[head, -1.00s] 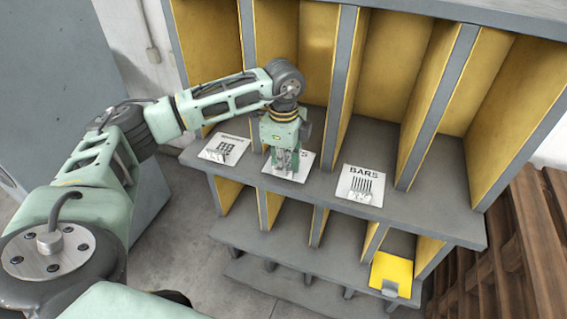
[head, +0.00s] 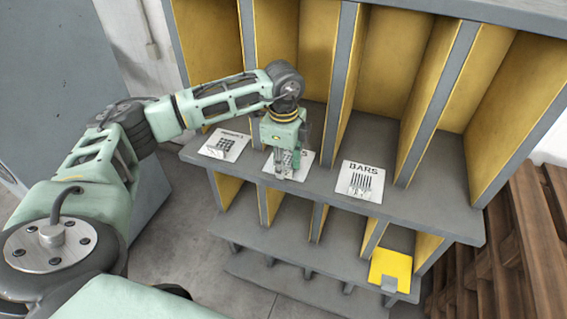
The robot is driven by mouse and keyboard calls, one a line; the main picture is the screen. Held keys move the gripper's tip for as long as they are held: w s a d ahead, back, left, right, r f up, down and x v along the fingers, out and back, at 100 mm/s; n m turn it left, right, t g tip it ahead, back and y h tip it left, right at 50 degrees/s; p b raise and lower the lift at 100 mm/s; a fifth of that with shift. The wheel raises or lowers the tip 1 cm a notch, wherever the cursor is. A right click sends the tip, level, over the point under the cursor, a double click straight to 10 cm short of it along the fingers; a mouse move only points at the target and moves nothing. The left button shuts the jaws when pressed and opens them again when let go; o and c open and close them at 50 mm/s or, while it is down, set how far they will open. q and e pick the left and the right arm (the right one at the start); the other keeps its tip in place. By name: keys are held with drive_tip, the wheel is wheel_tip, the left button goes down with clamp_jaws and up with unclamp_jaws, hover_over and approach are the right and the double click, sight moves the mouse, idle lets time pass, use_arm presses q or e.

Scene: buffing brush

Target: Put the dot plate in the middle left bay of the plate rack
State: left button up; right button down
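The plate I take for the dot plate (head: 300,158) is white with a dark pattern and a label ending in S. It lies on the grey ledge, middle of three. My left gripper (head: 281,160) points down over it and hides part of its face and label. Whether its fingers are apart or closed on the small tab is too small to tell. The plate rack (head: 345,112) has grey posts and yellow dividers, with tall bays above the ledge and lower bays beneath it. My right gripper is out of view.
A white plate with a grid of dark squares (head: 223,146) lies to the left, and the BARS plate (head: 360,180) to the right. Wooden pallets (head: 525,230) stand at right.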

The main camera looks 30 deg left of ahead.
use_arm(q)
drive_tip(key=shift+r, duration=0.35)
wheel_tip(320, 180, up, 12)
drive_tip(key=b, duration=0.3)
drive_tip(key=shift+f, duration=0.25)
drive_tip(key=shift+f, duration=0.1)
